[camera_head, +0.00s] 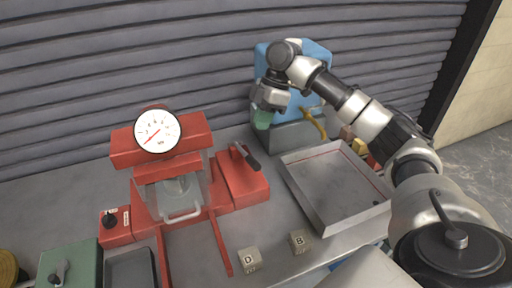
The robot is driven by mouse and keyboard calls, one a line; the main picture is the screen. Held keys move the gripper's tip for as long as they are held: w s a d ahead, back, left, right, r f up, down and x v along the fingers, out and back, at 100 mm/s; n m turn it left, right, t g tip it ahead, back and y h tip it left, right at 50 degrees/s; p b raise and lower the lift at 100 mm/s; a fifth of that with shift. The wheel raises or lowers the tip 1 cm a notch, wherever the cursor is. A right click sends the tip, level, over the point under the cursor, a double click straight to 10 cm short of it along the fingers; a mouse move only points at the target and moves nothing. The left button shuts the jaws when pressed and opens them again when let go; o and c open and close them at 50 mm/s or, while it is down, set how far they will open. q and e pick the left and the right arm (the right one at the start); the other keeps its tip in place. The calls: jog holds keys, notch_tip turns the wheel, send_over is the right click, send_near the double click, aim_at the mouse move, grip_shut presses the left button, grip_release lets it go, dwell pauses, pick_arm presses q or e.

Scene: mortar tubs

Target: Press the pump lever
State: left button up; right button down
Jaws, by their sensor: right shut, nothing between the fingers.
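The pump lever (245,156), a short bar with a dark grip, stands tilted on the red pump block (243,184) at the right side of the red press (168,165). The press carries a round white dial gauge (157,131) on its upper beam. My right gripper (264,112) is shut and empty, pointing down in front of the blue machine, behind and slightly right of the lever and apart from it. A green piece shows at its fingertips; I cannot tell what it belongs to. My left gripper is not in view.
A blue machine (320,50) with a yellow hose (315,123) stands behind my right arm. A grey tray (332,182) lies right of the pump block. Cubes marked D (250,261) and B (299,242) lie in front. A green box (68,264) is front left.

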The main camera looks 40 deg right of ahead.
aim_at(253, 160)
jog(key=x, duration=0.2)
jog(key=p+x, duration=0.1)
jog(key=x, duration=0.1)
jog(key=p+x, duration=0.1)
jog(key=x, duration=0.2)
jog(key=shift+s+f, duration=0.15)
jog(key=shift+s, duration=0.25)
jog(key=shift+s+f, duration=0.2)
jog(key=shift+f, duration=0.3)
jog(key=shift+f, duration=0.1)
